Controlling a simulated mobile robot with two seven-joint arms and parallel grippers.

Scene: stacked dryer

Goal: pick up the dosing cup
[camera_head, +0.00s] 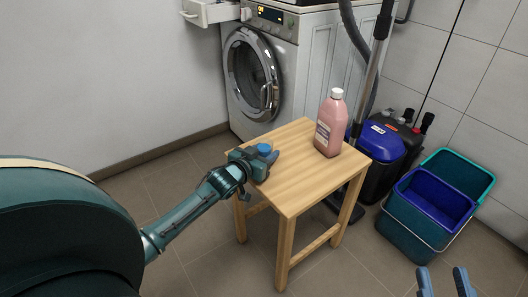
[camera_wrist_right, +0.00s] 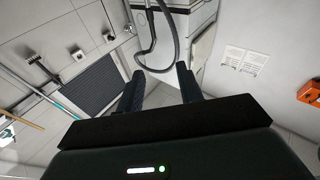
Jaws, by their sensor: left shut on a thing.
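The dosing cup (camera_head: 264,148) is a small blue round piece at the left corner of the wooden stool in the head view. My left gripper (camera_head: 268,158) is shut on it, and its fingers hide part of the cup. I cannot tell whether the cup touches the stool top. My right gripper (camera_head: 443,282) is at the bottom right of the head view, far from the cup. Its two fingers stand apart with nothing between them, and they also show apart in the right wrist view (camera_wrist_right: 160,90).
A wooden stool (camera_head: 300,176) carries a pink bottle (camera_head: 331,124) with a white cap. Behind it stands a washing machine (camera_head: 262,80) with its drawer (camera_head: 208,12) pulled out. A vacuum cleaner (camera_head: 380,142) and teal and blue buckets (camera_head: 436,205) stand at the right.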

